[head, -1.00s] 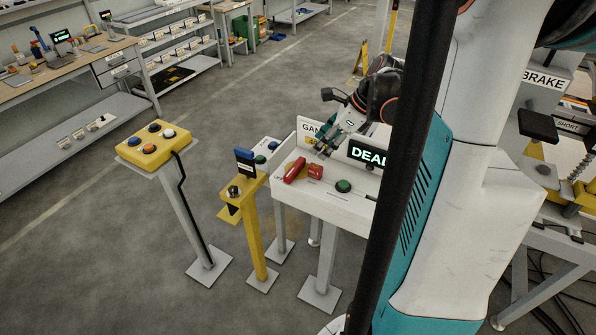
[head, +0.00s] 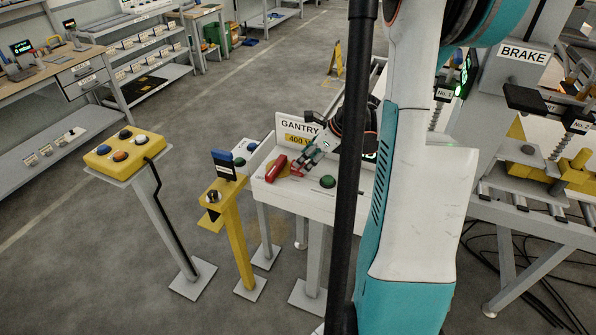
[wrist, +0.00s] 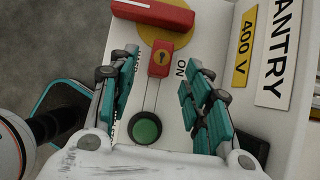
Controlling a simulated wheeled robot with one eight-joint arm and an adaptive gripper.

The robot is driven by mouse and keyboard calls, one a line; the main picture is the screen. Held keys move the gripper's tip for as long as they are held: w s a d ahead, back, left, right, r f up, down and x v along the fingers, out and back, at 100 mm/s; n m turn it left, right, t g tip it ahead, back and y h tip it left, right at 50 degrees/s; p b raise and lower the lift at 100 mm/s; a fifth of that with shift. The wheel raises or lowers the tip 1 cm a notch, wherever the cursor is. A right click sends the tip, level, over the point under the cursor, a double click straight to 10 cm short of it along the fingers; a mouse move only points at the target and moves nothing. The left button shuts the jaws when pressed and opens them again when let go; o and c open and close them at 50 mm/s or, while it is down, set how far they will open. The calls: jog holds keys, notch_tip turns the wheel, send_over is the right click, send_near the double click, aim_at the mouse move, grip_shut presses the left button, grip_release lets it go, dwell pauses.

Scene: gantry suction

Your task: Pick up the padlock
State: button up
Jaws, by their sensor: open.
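The padlock (wrist: 161,58) is a small red block with a dark keyhole on a yellow patch. It sits just beside the red switch handle (wrist: 152,12) on the white panel. In the wrist view it appears between the tips of my gripper (wrist: 163,72), whose teal fingers stand apart on either side with visible gaps. I cannot tell whether the tips are down at its height. In the head view my gripper (head: 308,158) is over the panel, close to the red handle (head: 276,168), and largely hides the padlock.
A green button (wrist: 145,128) is on the panel, below the padlock in the wrist view. The GANTRY 400 V sign (head: 300,131) stands upright behind the panel. A yellow post (head: 226,192) and a yellow button box (head: 124,151) stand to the left.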

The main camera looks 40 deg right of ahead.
aim_at(298, 172)
jog(key=x, duration=0.2)
jog(key=b+x, duration=0.1)
jog(key=x, duration=0.2)
jog(key=shift+w+r, duration=0.15)
jog(key=shift+w, duration=0.15)
jog(key=shift+a+r, duration=0.1)
grip_shut()
